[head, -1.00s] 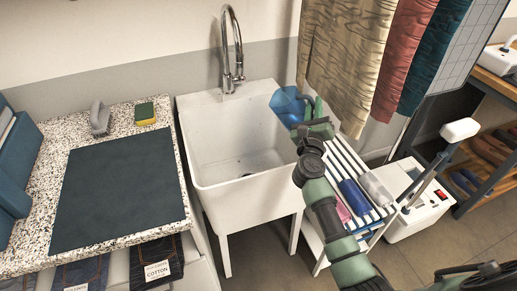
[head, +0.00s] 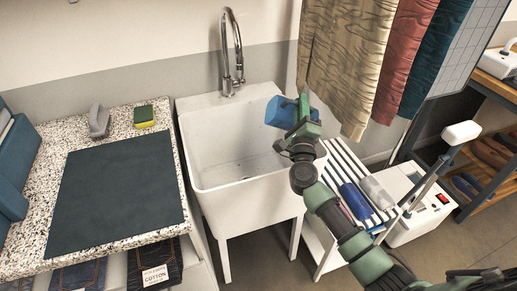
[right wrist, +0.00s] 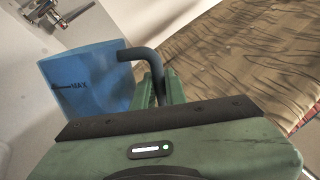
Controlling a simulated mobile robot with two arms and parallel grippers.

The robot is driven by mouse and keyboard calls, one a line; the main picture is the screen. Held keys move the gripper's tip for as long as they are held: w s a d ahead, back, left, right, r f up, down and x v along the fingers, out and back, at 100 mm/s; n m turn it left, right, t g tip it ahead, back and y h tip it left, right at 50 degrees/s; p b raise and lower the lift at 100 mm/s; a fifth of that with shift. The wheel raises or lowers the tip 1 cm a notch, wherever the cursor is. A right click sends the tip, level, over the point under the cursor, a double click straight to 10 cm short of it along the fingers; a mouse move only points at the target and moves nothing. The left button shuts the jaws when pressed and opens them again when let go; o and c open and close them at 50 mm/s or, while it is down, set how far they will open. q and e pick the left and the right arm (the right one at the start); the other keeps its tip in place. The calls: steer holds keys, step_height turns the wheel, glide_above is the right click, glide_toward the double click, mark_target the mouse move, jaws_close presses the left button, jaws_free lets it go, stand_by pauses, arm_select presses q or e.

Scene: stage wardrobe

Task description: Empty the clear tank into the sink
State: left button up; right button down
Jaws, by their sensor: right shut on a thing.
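The tank (head: 280,112) is translucent blue and shows above the back right part of the white sink (head: 205,120). It is tilted. In the right wrist view the tank (right wrist: 85,85) has dark lettering on its side and a dark bent handle (right wrist: 140,54). My right gripper (head: 303,116) is shut on the tank's handle, at the sink's right side. The fingers hide part of the handle. I cannot see whether liquid is inside or pouring out. My left gripper is not in view.
The chrome faucet (head: 231,50) rises behind the sink. A slatted rack (head: 345,170) with a blue roll (head: 356,201) stands to the right, under hanging fabrics (head: 345,60). A speckled counter (head: 45,180) with a dark mat (head: 115,195) lies left of the sink.

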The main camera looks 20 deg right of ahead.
mark_target(286, 111)
steer(key=shift+w+a+n+y, duration=0.15)
steer(key=shift+a+n+y, duration=0.2)
steer(key=shift+n, duration=0.45)
steer(key=shift+a+t, duration=0.1)
steer(key=shift+t, duration=0.2)
steer(key=shift+w+a+f+n+y+b, duration=0.25)
steer(key=shift+a+f+n+b, duration=0.4)
steer(key=shift+a+n, duration=0.25)
steer(key=shift+w+d+f+n+t, duration=0.2)
steer(key=shift+d+n+t, duration=0.05)
steer(key=shift+n+t, duration=0.05)
steer(key=shift+w+a+f+n+y+p, duration=0.15)
steer(key=shift+a+n+y, duration=0.25)
steer(key=shift+n, duration=0.2)
steer(key=shift+w+a+f+n+y+p, duration=0.15)
steer(key=shift+a+n+y, duration=0.2)
steer(key=shift+n, duration=0.25)
stand_by(0.8)
steer(key=shift+w+a+f+n+t+y+p, duration=0.15)
steer(key=shift+a+f+n+y+p, duration=0.15)
steer(key=shift+a+n, duration=0.35)
steer(key=shift+a+f+n+t+y+p, duration=0.15)
steer(key=shift+a+n+y, duration=0.15)
steer(key=shift+n, duration=0.55)
